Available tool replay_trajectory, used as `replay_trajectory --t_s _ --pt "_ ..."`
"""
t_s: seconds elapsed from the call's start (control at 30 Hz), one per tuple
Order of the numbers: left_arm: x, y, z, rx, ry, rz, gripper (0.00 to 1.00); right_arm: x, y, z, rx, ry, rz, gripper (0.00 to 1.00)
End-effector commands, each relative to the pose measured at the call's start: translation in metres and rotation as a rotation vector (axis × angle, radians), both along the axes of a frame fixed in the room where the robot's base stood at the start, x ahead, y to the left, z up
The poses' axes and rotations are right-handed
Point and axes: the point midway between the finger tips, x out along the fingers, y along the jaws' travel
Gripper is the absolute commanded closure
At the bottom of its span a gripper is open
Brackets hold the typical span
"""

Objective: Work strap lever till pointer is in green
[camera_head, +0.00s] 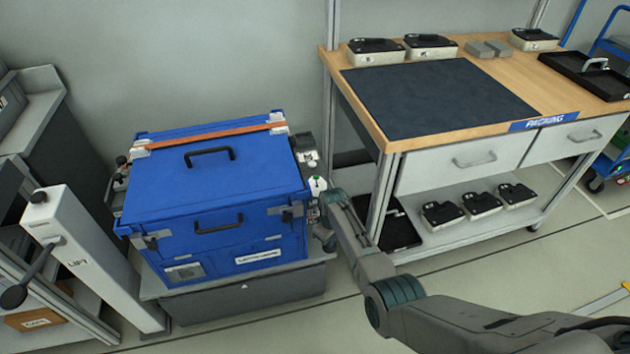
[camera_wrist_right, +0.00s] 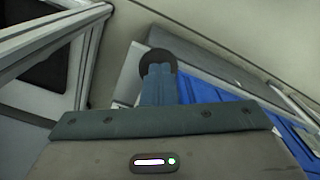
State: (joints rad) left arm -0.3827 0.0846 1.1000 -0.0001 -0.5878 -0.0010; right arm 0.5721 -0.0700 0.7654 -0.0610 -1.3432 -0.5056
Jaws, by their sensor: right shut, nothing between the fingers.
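The blue case (camera_head: 215,185) stands on a low grey base with an orange strap (camera_head: 215,136) across the back of its lid. Grey and white strap fittings (camera_head: 307,150) sit at the case's right side, with a small white round part bearing green (camera_head: 317,184) below them. A pointer is too small to make out. My right gripper (camera_head: 328,236) is beside the case's right side, partly hidden by its own arm. In the right wrist view its fingers (camera_wrist_right: 158,78) are shut and empty, by a dark round end (camera_wrist_right: 156,60). Whether they touch it I cannot tell. My left gripper is out of view.
A packing bench (camera_head: 550,88) stands close on the right, its front leg near my right arm. A LIFT post (camera_head: 85,255) with a black-knobbed handle stands left of the case. Floor is clear in front of the bench.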

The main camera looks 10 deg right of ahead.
Motion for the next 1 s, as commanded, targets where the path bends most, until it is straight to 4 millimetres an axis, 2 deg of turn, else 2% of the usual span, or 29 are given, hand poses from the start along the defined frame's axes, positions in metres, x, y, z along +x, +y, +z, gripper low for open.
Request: replay_trajectory --t_s 0.03,0.5,1.0 --pt "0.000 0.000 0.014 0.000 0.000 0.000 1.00 0.002 0.000 0.016 0.001 -0.004 0.000 1.00" --pt "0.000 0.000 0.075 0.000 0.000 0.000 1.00 0.010 0.001 0.080 0.001 -0.004 0.000 1.00" --pt "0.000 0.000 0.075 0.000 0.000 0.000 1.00 0.010 0.001 0.081 0.000 -0.004 0.000 1.00"
